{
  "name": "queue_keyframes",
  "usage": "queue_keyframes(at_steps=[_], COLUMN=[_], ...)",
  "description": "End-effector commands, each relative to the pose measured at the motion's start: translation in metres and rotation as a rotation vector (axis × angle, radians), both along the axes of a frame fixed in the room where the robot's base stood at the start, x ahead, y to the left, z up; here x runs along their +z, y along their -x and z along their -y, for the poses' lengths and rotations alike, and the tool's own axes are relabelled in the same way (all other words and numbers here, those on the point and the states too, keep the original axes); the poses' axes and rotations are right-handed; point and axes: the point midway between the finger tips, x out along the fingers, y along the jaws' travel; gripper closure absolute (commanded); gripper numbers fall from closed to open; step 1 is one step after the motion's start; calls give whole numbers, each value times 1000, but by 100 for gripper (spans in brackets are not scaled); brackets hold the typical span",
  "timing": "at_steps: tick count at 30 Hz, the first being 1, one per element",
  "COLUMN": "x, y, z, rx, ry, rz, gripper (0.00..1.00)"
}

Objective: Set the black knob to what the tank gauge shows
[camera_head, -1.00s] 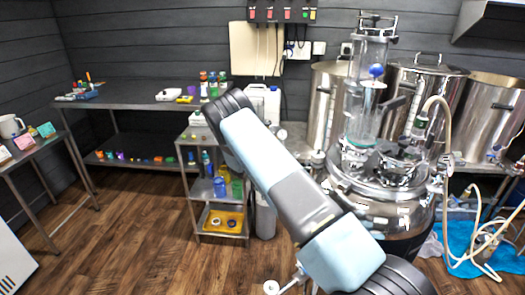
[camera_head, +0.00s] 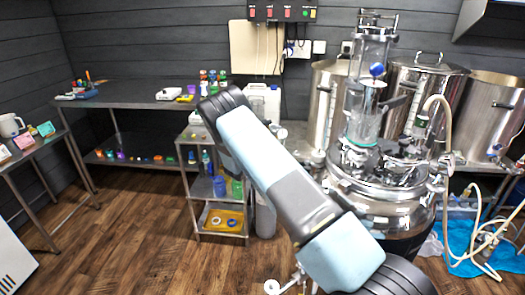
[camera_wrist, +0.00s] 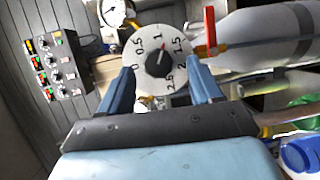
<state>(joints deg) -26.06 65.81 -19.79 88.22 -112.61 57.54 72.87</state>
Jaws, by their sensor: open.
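A pale round dial (camera_wrist: 152,72) faces me in the wrist view, marked from 0 through 0.5, 1, 1.5 and 2 to 2.5. A small dark knob with a reddish pointer (camera_wrist: 163,54) is at its middle, pointing at about 1. My gripper (camera_wrist: 162,88) is open, its blue fingers apart on either side of the dial's lower part. I cannot tell if they touch anything. A round white gauge (camera_wrist: 113,11) with a dark needle is cut off by the top edge; its reading is too small to tell. My arm hides the gripper and dial in the head view.
A red-handled valve (camera_wrist: 211,28) and a pale cylinder (camera_wrist: 262,42) lie close right of the dial. A switch panel (camera_wrist: 58,65) is on the wall at left. The steel vessel (camera_head: 385,205) stands right of my arm; wooden floor (camera_head: 125,225) is clear at left.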

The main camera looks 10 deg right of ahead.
Motion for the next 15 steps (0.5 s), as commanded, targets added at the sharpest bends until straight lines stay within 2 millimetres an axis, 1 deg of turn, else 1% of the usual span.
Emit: queue_keyframes(at_steps=[1, 9, 15], x=[1, 3, 5], y=[7, 49, 74], z=[-7, -41, -61], rx=[2, 1, 0], ry=[1, 0, 0], rz=[-1, -3, -1], gripper=[36, 36, 36])
